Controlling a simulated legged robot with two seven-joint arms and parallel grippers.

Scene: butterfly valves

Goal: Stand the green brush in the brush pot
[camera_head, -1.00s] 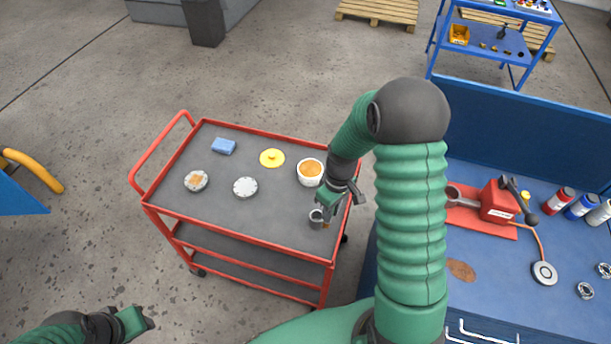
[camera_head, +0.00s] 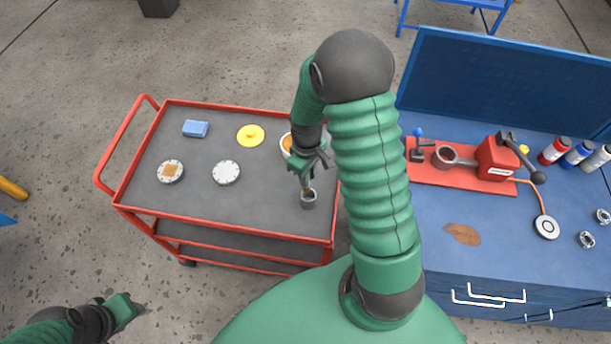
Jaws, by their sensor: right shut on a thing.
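The grey brush pot (camera_head: 308,201) stands on the red cart's dark top, near its right front corner. My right gripper (camera_head: 307,177) is just above it, pointing down and shut on the brush (camera_head: 308,188). Only a small brownish part of the brush shows, between the fingers and the pot's mouth; its green part cannot be told from the gripper. The brush's lower end is at or inside the mouth; I cannot tell how deep. My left gripper (camera_head: 127,309) is low at the left, away from the cart; its jaw opening is unclear.
A blue workbench (camera_head: 440,262) with a red fixture (camera_head: 496,158) stands at right.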

